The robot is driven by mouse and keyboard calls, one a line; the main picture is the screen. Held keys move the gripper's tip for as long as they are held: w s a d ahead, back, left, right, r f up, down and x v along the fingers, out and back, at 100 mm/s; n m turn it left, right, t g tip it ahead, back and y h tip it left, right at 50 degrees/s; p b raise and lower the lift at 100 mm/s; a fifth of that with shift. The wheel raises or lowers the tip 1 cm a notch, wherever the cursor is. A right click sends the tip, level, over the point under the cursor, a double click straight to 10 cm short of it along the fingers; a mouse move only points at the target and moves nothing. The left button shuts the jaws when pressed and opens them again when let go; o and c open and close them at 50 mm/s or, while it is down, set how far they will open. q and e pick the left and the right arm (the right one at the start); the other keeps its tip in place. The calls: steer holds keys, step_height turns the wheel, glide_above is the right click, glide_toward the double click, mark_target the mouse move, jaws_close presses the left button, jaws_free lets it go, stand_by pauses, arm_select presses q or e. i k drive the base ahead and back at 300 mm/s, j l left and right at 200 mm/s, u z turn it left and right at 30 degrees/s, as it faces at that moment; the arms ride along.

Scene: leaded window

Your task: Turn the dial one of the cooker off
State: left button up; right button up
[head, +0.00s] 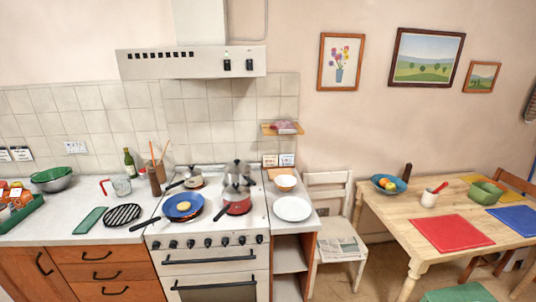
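The white cooker (211,260) stands at the left of centre, between the drawer counter and a small shelf unit. A row of several small black dials (208,242) runs along its front panel above the oven door. Their pointer positions are too small to read, and I cannot tell which is dial one. Neither gripper is in view.
The frying pan's handle (145,224) sticks out over the left counter. A white plate (292,209) and a bowl (286,184) sit right of the cooker. A white chair (330,206) and wooden table (395,217) stand further right.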

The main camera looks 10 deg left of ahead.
mark_target(156, 245)
steer(key=u, duration=1.35)
